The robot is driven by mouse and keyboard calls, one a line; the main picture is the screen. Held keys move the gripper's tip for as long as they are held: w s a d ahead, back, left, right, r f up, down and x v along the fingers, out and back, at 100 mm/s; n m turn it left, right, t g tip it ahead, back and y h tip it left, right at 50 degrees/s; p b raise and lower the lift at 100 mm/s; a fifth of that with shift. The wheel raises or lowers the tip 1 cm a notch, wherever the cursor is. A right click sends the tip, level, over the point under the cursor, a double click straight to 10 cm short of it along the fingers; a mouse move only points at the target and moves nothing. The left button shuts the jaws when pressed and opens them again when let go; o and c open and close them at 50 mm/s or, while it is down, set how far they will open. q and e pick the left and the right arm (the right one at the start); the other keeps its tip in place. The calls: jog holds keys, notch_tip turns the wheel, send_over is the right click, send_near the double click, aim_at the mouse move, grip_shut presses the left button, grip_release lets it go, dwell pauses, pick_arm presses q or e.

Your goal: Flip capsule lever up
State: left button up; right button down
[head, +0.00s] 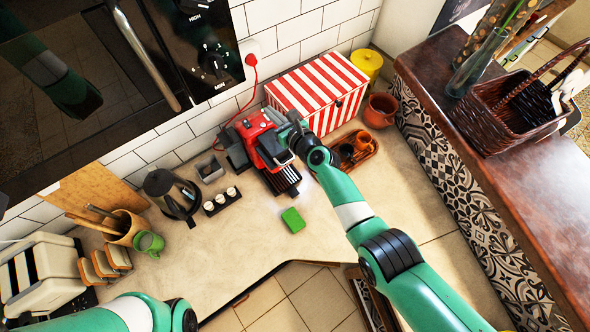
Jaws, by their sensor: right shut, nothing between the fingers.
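A red and black capsule coffee machine (262,146) stands on the counter against the tiled wall. My right gripper (296,127) is shut and empty at the upper right side of the machine, over it or just beside it; I cannot tell whether it touches. The hand partly hides the machine's top, and I cannot make out the position of the lever. A dark drip tray (285,180) sticks out at the machine's front. My left arm shows only at the bottom left, and its gripper is out of view.
A red-and-white striped box (318,88) stands behind the gripper. A wooden tray (357,148) with cups and a clay pot (380,110) are to the right. A green sponge (293,220) lies in front on clear counter.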

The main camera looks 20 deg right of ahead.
notch_tip(320, 180, down, 5)
jog(key=b, duration=0.4)
jog(key=f+p+v, duration=0.2)
jog(key=p+v, duration=0.5)
jog(key=v, duration=0.3)
jog(key=shift+s+r, duration=0.15)
jog(key=shift+s, duration=0.35)
jog(key=shift+d, duration=0.15)
